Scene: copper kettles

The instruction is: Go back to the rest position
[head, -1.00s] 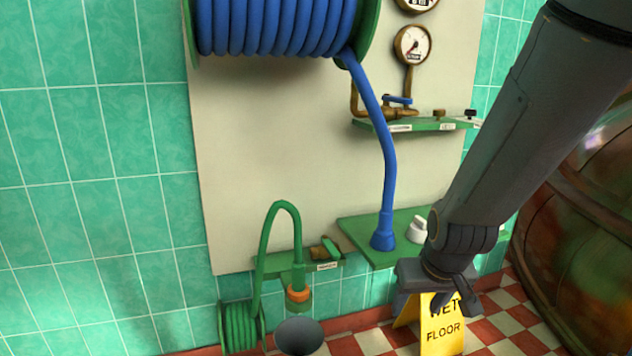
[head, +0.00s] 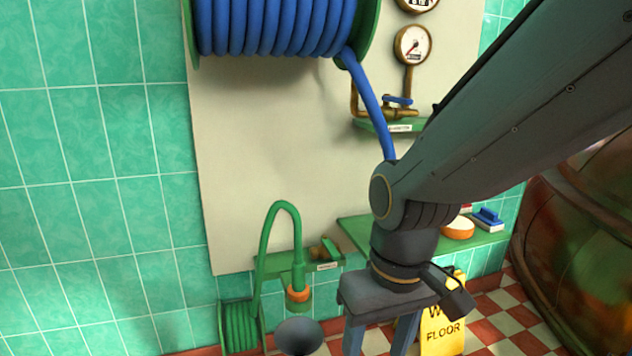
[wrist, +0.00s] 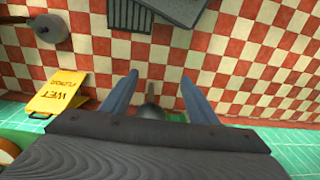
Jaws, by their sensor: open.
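My gripper (head: 378,338) hangs low in front of the wall panel, with its two blue-grey fingers pointing down. In the wrist view my gripper (wrist: 157,95) is open, its fingers spread wide apart with nothing held. A small grey thing (wrist: 150,108) shows beyond the gap between them; I cannot tell what it is. My arm hides part of the blue hose (head: 372,100) and part of the green shelf (head: 350,228).
A yellow wet-floor sign (head: 443,328) stands close to my gripper, also in the wrist view (wrist: 58,92). A grey funnel (head: 299,337) sits below the green hose (head: 262,250). A large copper vessel (head: 575,235) stands at right.

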